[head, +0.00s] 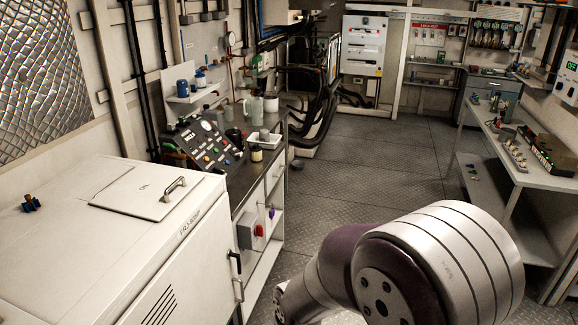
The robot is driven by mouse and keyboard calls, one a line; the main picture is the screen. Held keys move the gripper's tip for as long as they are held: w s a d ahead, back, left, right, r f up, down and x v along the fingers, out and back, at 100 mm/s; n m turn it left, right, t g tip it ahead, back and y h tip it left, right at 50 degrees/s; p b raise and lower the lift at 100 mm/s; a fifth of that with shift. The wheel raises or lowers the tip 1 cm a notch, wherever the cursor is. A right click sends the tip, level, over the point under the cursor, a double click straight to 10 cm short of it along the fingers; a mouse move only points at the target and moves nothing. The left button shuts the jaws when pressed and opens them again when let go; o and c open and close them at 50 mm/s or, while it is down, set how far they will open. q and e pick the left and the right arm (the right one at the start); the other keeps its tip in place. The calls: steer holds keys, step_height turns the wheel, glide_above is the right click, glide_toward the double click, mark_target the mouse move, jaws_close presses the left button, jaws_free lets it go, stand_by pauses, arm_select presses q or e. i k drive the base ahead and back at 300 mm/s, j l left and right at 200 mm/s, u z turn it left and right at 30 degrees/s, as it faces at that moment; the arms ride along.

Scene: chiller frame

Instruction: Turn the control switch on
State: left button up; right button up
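Which part is the control switch I cannot tell for certain. A grey box with a red knob (259,230) is fixed to the side of the counter, beside the white cabinet. A sloped black control panel (208,143) with coloured buttons and a round gauge stands on the counter top. The on or off position of these controls is too small to read. My arm fills the lower right of the head view, but no gripper fingers show. Neither my left nor my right gripper is in view.
A white cabinet (75,240) with a handled lid fills the left front. The counter (243,181) also holds jugs and cups. A right-hand workbench (532,177) carries small devices. Black cables (318,105) run along the back left.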

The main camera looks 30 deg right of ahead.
mark_target(216, 171)
steer(key=l+z, duration=0.1)
steer(key=z, duration=0.35)
steer(key=i+l+u, duration=0.1)
steer(key=i+l, duration=0.2)
steer(key=i+l+u, duration=0.15)
steer(key=i+l, duration=0.2)
steer(key=i, duration=0.15)
steer(key=i+l+u, duration=0.1)
steer(key=i+l, duration=0.25)
steer(key=i+l+u, duration=0.15)
steer(key=i+l, duration=0.25)
steer(key=i+l+u, duration=0.1)
steer(key=i+l, duration=0.2)
steer(key=l, duration=0.15)
steer(key=i+l+u, duration=0.15)
steer(key=i+l, duration=0.2)
steer(key=l, duration=0.15)
steer(key=i+l+u, duration=0.1)
steer(key=i+l, duration=0.2)
steer(key=l, duration=0.2)
steer(key=i, duration=0.2)
